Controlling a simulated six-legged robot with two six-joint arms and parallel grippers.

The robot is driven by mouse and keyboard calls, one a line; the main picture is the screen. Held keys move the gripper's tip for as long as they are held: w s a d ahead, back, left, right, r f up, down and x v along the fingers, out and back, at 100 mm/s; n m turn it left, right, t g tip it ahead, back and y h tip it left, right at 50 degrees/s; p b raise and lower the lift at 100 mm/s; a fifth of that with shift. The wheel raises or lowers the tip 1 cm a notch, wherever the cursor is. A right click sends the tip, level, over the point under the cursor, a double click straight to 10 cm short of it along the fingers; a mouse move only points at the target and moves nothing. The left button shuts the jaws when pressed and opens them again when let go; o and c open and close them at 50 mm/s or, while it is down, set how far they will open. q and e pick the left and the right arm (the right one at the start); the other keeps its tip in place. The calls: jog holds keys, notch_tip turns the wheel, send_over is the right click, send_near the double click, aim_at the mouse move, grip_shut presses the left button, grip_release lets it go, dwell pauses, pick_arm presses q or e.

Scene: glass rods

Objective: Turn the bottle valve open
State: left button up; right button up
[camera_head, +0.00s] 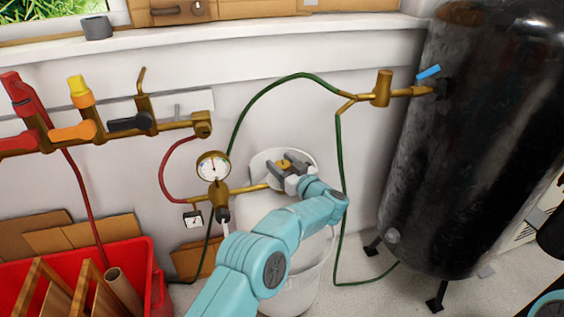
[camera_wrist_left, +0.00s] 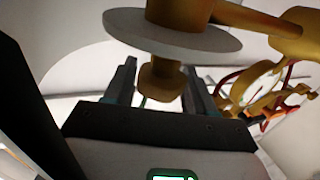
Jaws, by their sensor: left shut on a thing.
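The white gas bottle (camera_head: 283,235) stands on the floor against the wall, partly hidden by my left arm. Its brass valve (camera_head: 284,163) sits at the top, inside the white collar (camera_head: 266,160). My left gripper (camera_head: 293,172) reaches the valve from the front right and is shut on it. In the left wrist view, the valve's brass knob (camera_wrist_left: 160,80) lies between the two dark fingers, with a grey disc (camera_wrist_left: 172,38) and brass body above it. Whether the valve has turned cannot be told. My right gripper is not in view.
A pressure gauge (camera_head: 213,166) and brass pipe join the bottle's left side. A green hose (camera_head: 270,86) arches above it to a fitting on a large black tank (camera_head: 470,140). A red crate (camera_head: 140,255) stands lower left; a valve manifold (camera_head: 173,125) is at left.

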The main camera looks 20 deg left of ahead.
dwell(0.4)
pick_arm(q)
jog(key=o, duration=1)
jog(key=shift+c, duration=0.2)
jog(key=p+v, duration=0.2)
jog(key=v, duration=1.4)
jog(key=shift+d, duration=0.15)
jog(key=shift+s, duration=0.1)
